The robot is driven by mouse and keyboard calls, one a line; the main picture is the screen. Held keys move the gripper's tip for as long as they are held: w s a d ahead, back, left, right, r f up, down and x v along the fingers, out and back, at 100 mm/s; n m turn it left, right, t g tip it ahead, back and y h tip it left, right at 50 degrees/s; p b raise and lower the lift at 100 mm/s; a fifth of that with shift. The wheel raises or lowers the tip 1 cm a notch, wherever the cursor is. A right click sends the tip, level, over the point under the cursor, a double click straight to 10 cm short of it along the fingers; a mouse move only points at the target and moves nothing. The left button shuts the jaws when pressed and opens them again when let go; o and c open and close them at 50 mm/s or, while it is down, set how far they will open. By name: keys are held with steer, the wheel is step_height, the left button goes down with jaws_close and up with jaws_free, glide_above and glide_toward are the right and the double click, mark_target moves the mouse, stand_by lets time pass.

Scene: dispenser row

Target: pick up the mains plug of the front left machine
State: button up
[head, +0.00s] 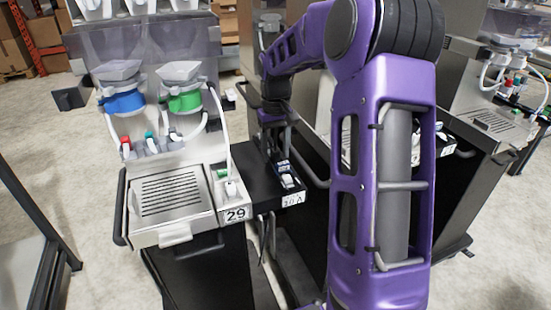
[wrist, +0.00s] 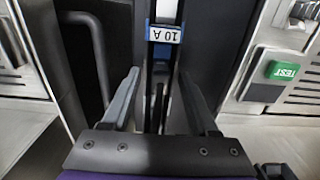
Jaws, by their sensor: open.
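The front left machine (head: 175,175) is pale, with blue and green hoppers and a label reading 29. Beside it on its right is a black box (head: 262,188) labelled 10 A, with small white and blue fittings (head: 287,180) on top. I cannot make out for sure which piece is the mains plug. My gripper (wrist: 160,85) is open in the wrist view, its two grey fingers apart on either side of a dark narrow gap. The 10 A label (wrist: 166,35) shows upside down beyond the fingertips. Nothing is visibly held. In the head view my gripper's fingertips are not clear.
A green TEST block (wrist: 283,70) sits on a metal panel right of my gripper in the wrist view. A black handle (wrist: 88,50) is at left. Dark cables (head: 264,235) hang below the black box. Another machine (head: 495,110) stands at far right.

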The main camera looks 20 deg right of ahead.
mark_target(275, 150)
jaws_close()
steer(key=shift+r, duration=0.15)
stand_by(0.4)
step_height(275, 150, up, 10)
steer(key=shift+f+p, duration=0.1)
steer(key=shift+p, duration=0.85)
steer(key=shift+r+p, duration=1.05)
step_height(275, 150, up, 3)
steer(key=p, duration=0.3)
steer(key=shift+f, duration=0.15)
stand_by(0.4)
